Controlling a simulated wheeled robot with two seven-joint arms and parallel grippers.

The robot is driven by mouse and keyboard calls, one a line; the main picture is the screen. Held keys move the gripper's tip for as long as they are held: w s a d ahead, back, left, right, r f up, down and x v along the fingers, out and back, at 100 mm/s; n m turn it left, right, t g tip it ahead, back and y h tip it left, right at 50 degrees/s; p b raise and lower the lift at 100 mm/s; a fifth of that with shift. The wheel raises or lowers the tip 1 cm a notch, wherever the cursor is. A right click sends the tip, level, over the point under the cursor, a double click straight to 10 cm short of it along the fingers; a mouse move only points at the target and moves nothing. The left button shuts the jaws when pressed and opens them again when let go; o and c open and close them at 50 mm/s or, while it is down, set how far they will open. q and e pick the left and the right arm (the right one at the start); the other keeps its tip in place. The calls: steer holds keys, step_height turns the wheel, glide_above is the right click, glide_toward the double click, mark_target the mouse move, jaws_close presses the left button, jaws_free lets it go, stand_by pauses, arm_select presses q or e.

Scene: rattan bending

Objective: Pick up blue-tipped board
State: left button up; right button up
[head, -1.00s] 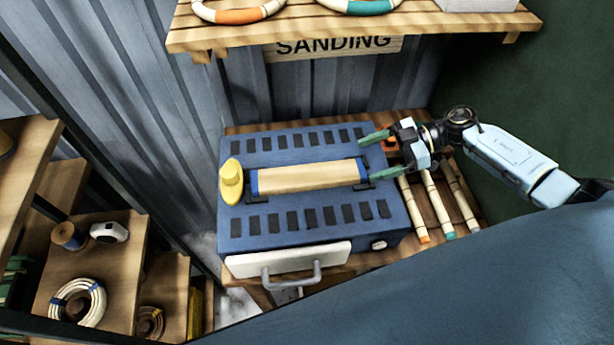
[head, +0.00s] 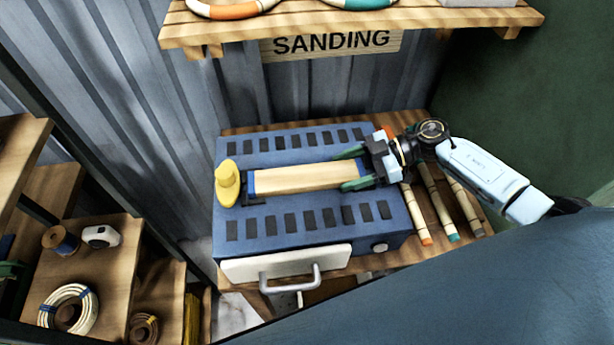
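The blue-tipped board (head: 305,178) is a pale wooden board with a blue band at its left end. It lies flat on top of the blue sanding machine (head: 290,240). My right gripper (head: 352,168) is at the board's right end, with one green finger on the far side and one on the near side. The fingers are spread around the board; a gap at each finger is hard to judge. My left gripper is not in view.
A yellow knob (head: 227,184) stands at the board's left end. Several sticks with coloured tips (head: 430,205) lie right of the machine. A wooden shelf (head: 340,30) hangs above, over the SANDING sign. Shelves with coils (head: 70,308) stand at the lower left.

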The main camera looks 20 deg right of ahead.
steer(key=c, duration=0.7)
steer(key=shift+r, duration=0.15)
